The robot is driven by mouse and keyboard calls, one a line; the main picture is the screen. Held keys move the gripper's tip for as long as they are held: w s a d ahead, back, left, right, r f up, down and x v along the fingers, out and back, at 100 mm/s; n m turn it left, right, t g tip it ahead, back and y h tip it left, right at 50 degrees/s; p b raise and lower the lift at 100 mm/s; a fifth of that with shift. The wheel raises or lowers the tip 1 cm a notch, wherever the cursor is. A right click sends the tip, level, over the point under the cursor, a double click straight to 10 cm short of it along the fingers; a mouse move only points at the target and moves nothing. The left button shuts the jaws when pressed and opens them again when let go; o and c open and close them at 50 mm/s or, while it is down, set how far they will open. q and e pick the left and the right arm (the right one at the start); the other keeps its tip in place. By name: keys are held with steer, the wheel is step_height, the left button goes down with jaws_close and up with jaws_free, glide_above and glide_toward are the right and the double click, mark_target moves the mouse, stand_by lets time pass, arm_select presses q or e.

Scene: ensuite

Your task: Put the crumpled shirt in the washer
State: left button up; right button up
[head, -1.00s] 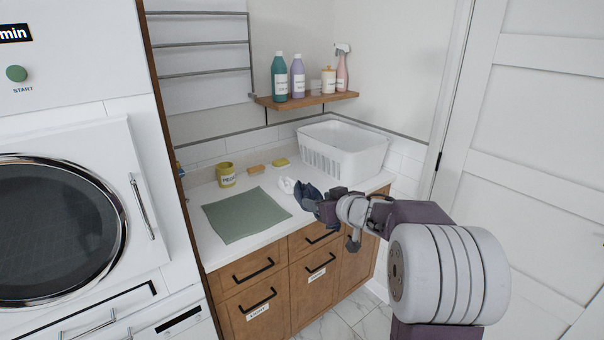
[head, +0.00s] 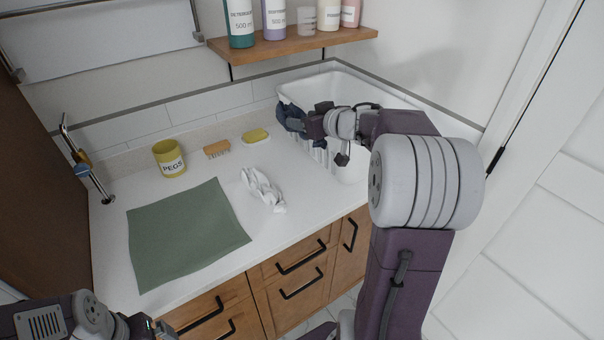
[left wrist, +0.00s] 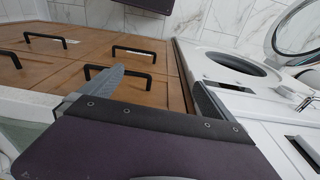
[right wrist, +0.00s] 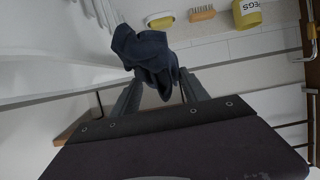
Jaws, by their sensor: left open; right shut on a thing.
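My right gripper (head: 314,124) is shut on a crumpled dark navy cloth (head: 290,116), held at the near left rim of the white basket. This cloth also hangs between the fingers in the right wrist view (right wrist: 148,50). A crumpled white cloth (head: 262,190) lies on the counter, right of the green mat. I cannot tell from its shape which cloth is a shirt. My left gripper (left wrist: 160,88) is open and empty, in front of the drawers. A white front-loading machine (left wrist: 222,68) with its round door (left wrist: 297,30) swung open shows in the left wrist view.
The counter (head: 215,175) bears the green mat (head: 185,235), a yellow peg pot (head: 169,160), a brush (head: 216,149) and yellow soap (head: 255,136). The white basket (head: 350,165) stands at the back right. A wooden shelf (head: 290,46) with bottles hangs above.

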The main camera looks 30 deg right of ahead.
steer(key=f, duration=0.1)
steer(key=b, duration=0.1)
steer(key=a+f+b, duration=0.1)
steer(key=shift+s+f, duration=0.35)
steer(key=shift+s, duration=0.05)
steer(key=f+b, duration=0.2)
steer(key=f, duration=0.1)
steer(key=f+b, duration=0.2)
steer(key=f, duration=0.2)
steer(key=f+b, duration=0.3)
steer(key=shift+w+d+f, duration=0.2)
steer(key=shift+d+f, duration=0.1)
step_height(320, 180, down, 5)
steer(key=b, duration=0.3)
steer(key=shift+r, duration=0.3)
steer(key=o, duration=1.5)
